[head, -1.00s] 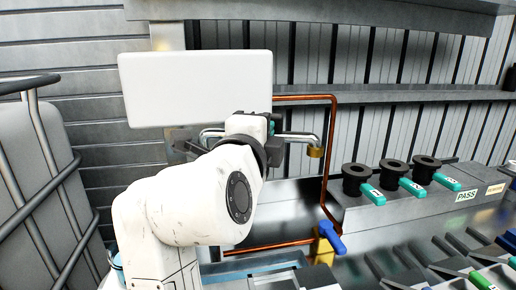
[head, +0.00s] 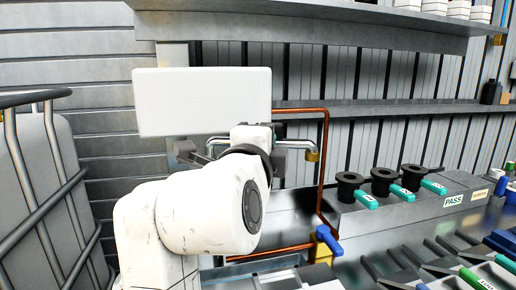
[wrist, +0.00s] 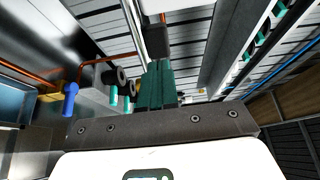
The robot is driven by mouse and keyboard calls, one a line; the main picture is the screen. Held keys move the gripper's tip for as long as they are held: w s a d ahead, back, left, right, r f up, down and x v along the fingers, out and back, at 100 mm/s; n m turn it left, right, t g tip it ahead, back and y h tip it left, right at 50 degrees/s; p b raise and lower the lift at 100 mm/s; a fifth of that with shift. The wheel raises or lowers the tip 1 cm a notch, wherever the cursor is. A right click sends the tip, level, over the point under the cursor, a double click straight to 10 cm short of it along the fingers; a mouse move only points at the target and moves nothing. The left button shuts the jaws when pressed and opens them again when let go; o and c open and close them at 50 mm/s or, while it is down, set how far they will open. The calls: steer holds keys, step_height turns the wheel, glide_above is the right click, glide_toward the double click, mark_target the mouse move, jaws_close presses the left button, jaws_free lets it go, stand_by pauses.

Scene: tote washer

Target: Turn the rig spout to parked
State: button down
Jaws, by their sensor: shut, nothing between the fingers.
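The rig spout (head: 302,144) is a chrome pipe under the white panel. Its right end bends down to a brass tip (head: 312,156). More chrome pipe shows left of my wrist, and my wrist hides the middle. In the wrist view, a chrome pipe (wrist: 132,22) runs up just left of my gripper (wrist: 157,66). The teal fingers are together and empty, close to the pipe and to a dark block (wrist: 157,40). I cannot tell whether they touch either. The fingers are hidden in the head view. No parked mark is readable.
A white panel (head: 202,102) hangs above the spout. A copper pipe (head: 323,185) runs down on the right to a blue-handled valve (head: 327,240). Several black knobs with teal handles (head: 366,201) sit on a ledge at right. A wire-framed cart (head: 45,190) stands at left.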

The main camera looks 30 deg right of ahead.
steer(key=s+b+v, duration=0.1)
steer(key=v, duration=0.8)
steer(key=shift+d+b, duration=0.35)
steer(key=shift+d, duration=0.05)
